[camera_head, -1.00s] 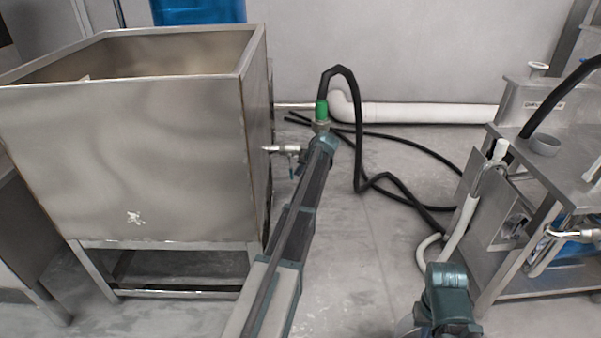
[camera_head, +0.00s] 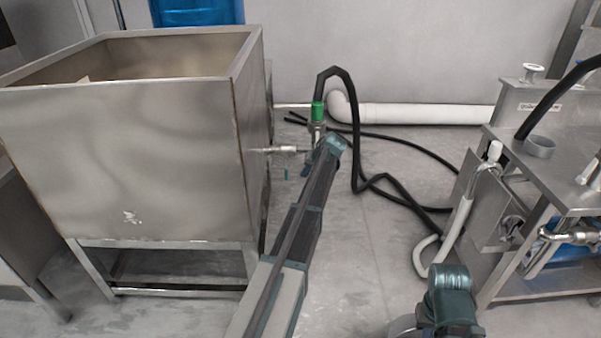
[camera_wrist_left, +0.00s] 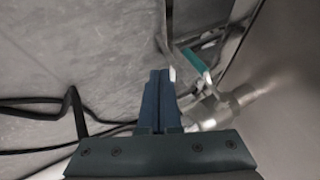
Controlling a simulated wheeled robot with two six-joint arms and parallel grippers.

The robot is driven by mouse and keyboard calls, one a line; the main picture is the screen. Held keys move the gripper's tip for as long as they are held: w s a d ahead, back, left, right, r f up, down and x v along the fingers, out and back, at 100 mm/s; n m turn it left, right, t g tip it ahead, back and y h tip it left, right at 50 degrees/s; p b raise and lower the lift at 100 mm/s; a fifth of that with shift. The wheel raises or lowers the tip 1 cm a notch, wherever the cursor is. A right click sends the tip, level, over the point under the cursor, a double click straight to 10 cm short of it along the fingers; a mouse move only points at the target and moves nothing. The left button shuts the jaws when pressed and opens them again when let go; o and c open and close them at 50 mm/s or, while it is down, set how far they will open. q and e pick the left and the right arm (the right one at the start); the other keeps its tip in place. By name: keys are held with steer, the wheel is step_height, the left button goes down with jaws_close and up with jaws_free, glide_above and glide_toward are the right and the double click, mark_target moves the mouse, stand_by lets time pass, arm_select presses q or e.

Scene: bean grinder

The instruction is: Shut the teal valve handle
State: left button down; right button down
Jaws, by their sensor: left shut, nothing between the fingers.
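The large steel hopper (camera_head: 120,150) fills the left. A green fitting (camera_head: 318,111) and a black hose (camera_head: 356,150) stand behind my left wrist. A steel bench (camera_head: 535,180) with pipes is at the right. Open floor lies between.

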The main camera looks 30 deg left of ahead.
arm_select(q)
steer(key=p+v, duration=0.5)
steer(key=v, duration=0.3)
steer(key=shift+d+r+p, duration=0.15)
steer(key=shift+d+p, duration=0.25)
steer(key=shift+d, duration=0.05)
steer(key=shift+w, duration=0.15)
steer(key=s+d+r+m+g+h+p, duration=0.1)
steer(key=s+d+m+h+p, duration=0.15)
steer(key=s+d, duration=0.95)
steer(key=s+d+r+m+g+h+p, duration=0.1)
steer(key=s+d+m+p, duration=0.25)
steer(key=s+d, duration=0.85)
steer(key=s+d+r+m+h+p, duration=0.2)
steer(key=s+d+m, duration=0.1)
steer(key=s+d, duration=0.9)
step_height(320, 180, up, 37)
steer(key=p, duration=3.7)
steer(key=shift+w+d+r+g, duration=0.15)
steer(key=shift+w+d+g, duration=0.05)
steer(key=shift+d+g, duration=0.1)
